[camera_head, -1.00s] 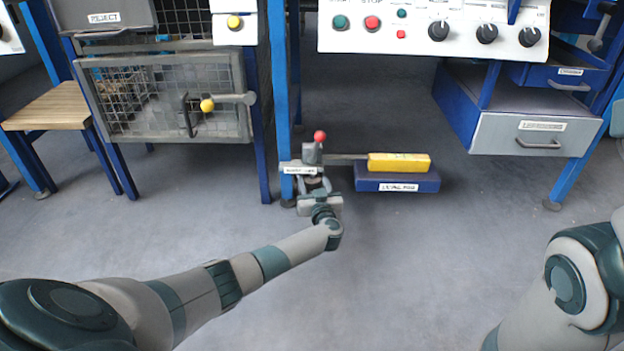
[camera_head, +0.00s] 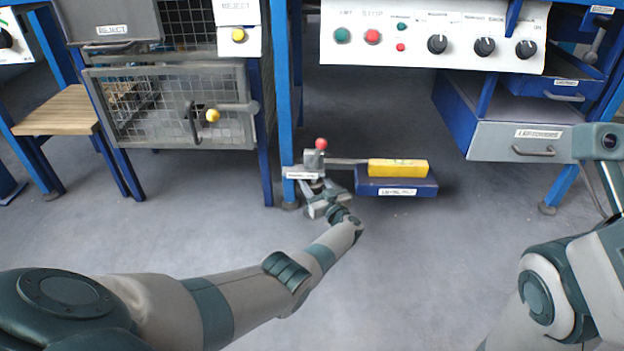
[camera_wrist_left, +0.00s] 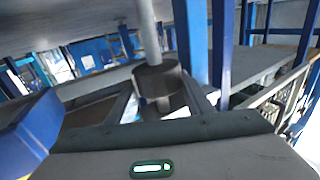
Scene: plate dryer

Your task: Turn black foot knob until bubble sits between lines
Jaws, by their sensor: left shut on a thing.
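The black foot knob (camera_wrist_left: 158,80) sits on a grey rod in the left wrist view, between the fingers of my left gripper (camera_wrist_left: 160,100). My left gripper (camera_head: 316,190) is shut on it, low beside the blue post, in the head view. The knob is mostly hidden there. A yellow bar (camera_head: 398,168), apparently the level, lies on a blue labelled block (camera_head: 396,187) to the right of the gripper. Its bubble and lines are too small to make out. My right arm shows at the right edge; its fingertips are not in view.
A red ball-topped lever (camera_head: 321,144) stands just above the left gripper. A blue post (camera_head: 285,100) rises beside it. A mesh reject cage (camera_head: 165,105) is left, a grey drawer (camera_head: 525,140) right. The front floor is clear apart from my arms.

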